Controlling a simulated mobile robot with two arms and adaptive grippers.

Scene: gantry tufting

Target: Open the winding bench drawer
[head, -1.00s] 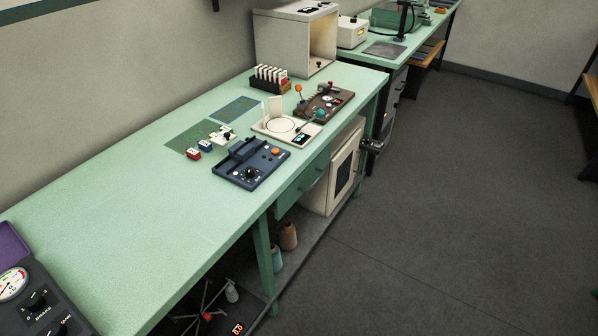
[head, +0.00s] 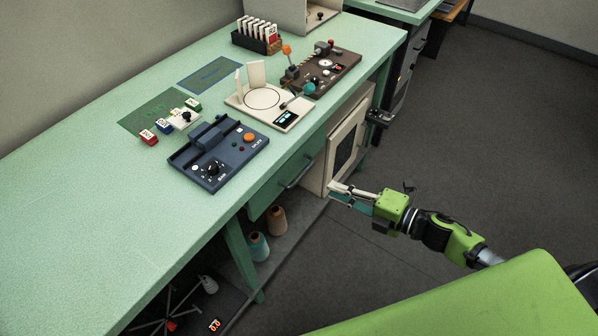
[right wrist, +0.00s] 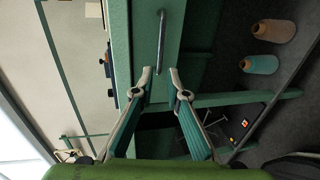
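The winding bench (head: 95,205) is a long pale green bench. Its green drawer (head: 268,203) is under the front edge and looks shut, with a metal bar handle (head: 299,175). In the right wrist view the drawer front (right wrist: 146,27) and its handle (right wrist: 161,42) are straight ahead. My right gripper (head: 334,191) is to the right of the handle in the head view. In the right wrist view its fingertips (right wrist: 160,82) are apart with nothing between them, and the handle lies beyond them. My left gripper is not in view.
A white cabinet (head: 342,150) stands under the bench to the right of the drawer. Thread cones (head: 277,220) sit on the lower shelf. A blue control box (head: 220,152) and a cream scale (head: 268,106) are on the bench top. The floor to the right is clear.

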